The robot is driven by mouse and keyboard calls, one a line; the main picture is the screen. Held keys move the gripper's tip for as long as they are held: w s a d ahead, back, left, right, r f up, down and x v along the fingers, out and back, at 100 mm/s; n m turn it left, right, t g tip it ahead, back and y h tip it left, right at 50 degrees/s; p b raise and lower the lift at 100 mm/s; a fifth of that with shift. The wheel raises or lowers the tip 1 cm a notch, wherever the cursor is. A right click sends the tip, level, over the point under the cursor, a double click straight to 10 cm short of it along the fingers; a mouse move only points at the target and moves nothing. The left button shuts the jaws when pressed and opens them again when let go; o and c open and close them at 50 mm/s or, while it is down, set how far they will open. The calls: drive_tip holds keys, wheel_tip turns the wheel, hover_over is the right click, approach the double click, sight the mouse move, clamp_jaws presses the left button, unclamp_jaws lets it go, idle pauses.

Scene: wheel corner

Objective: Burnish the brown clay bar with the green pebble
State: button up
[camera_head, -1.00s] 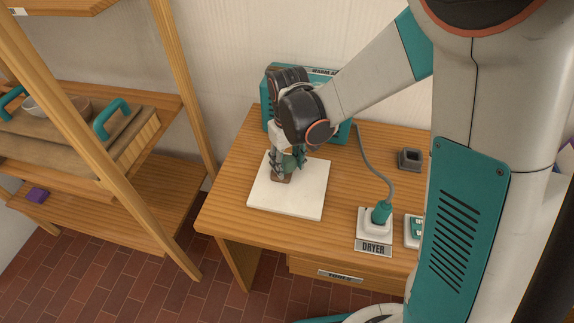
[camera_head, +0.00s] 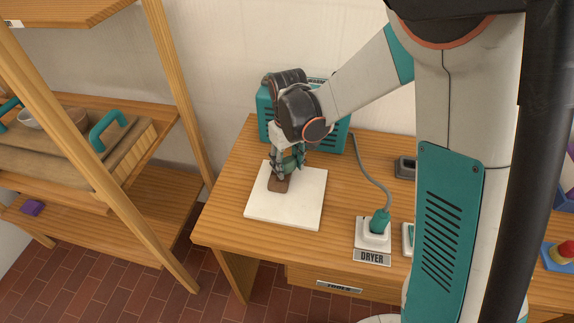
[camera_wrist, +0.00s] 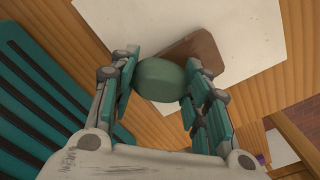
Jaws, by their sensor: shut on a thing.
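The brown clay bar (camera_head: 279,184) lies on a white board (camera_head: 308,205) on the wooden table, below my gripper (camera_head: 286,168). It also shows in the wrist view (camera_wrist: 201,48), partly hidden behind the green pebble. The green pebble (camera_wrist: 160,79) sits between my two fingers in the wrist view, and my gripper is shut on it. The pebble is over the near edge of the bar in that view. I cannot tell whether the pebble touches the bar. In the head view my gripper mostly hides the pebble.
A teal dryer box (camera_head: 336,136) stands behind the board, close to my wrist. Its grey cable (camera_head: 374,180) runs to a socket (camera_head: 373,234) labelled DRYER. A dark square holder (camera_head: 405,167) is at the back right. A wooden shelf (camera_head: 150,225) stands at the left.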

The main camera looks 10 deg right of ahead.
sight(271, 185)
drive_tip(key=shift+w+d, duration=0.25)
drive_tip(key=shift+w, duration=0.5)
drive_tip(key=shift+w+a, duration=0.25)
drive_tip(key=shift+a, duration=0.6)
drive_tip(key=shift+w+a, duration=0.25)
drive_tip(key=shift+a, duration=0.55)
drive_tip(key=shift+s, duration=0.15)
drive_tip(key=shift+s+a, duration=0.45)
drive_tip(key=shift+s, duration=0.7)
drive_tip(key=shift+s+a, duration=0.4)
drive_tip(key=shift+s, duration=0.7)
drive_tip(key=shift+s+a, duration=0.45)
drive_tip(key=shift+s, duration=0.7)
drive_tip(key=shift+r+p, duration=1.85)
drive_tip(key=shift+r, duration=1.15)
